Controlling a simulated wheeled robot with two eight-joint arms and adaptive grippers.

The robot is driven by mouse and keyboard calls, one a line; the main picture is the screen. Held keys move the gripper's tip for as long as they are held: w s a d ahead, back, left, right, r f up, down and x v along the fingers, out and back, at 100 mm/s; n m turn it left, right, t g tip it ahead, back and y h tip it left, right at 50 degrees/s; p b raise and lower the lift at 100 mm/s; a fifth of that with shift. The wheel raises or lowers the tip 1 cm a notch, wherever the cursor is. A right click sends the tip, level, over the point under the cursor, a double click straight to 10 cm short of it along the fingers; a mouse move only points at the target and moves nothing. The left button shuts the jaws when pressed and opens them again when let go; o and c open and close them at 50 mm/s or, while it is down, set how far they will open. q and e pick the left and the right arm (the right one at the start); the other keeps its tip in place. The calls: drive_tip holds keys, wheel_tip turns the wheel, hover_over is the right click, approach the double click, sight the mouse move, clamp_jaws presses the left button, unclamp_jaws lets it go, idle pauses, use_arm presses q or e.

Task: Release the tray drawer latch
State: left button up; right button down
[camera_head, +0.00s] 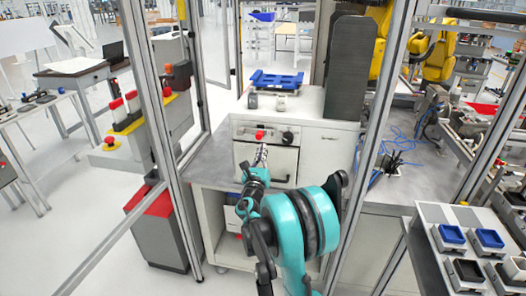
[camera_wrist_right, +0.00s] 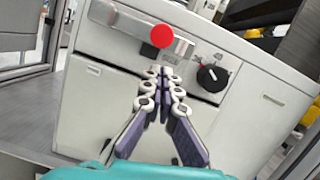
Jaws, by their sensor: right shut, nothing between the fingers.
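A white cabinet (camera_head: 312,161) stands ahead with a front panel holding a red knob (camera_head: 260,134) and a black dial (camera_head: 288,137). In the right wrist view, the red knob (camera_wrist_right: 162,36) and the black dial (camera_wrist_right: 212,76) show close up. My right gripper (camera_wrist_right: 163,72) is shut and empty, its tips just below the red knob in the picture; I cannot tell if they touch the panel. In the head view, the right gripper (camera_head: 262,153) also points at the panel under the knob. Which part is the drawer latch is not clear. My left gripper is not in view.
A blue tray-like part (camera_head: 277,80) lies on the cabinet top. A metal frame post (camera_head: 365,150) stands right of my arm, another post (camera_head: 160,120) left. Blue cables (camera_head: 400,145) lie on the grey bench at right. Small bins (camera_head: 452,234) stand at lower right.

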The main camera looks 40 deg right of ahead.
use_arm(q)
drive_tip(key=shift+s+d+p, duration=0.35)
drive_tip(key=shift+p, duration=0.15)
use_arm(e)
drive_tip(key=d+f+v, duration=0.1)
drive_tip(key=f+v, duration=0.1)
drive_tip(key=v, duration=0.8)
drive_tip(key=shift+s+a, duration=0.25)
drive_tip(key=shift+s, duration=0.05)
drive_tip(key=shift+r, duration=0.1)
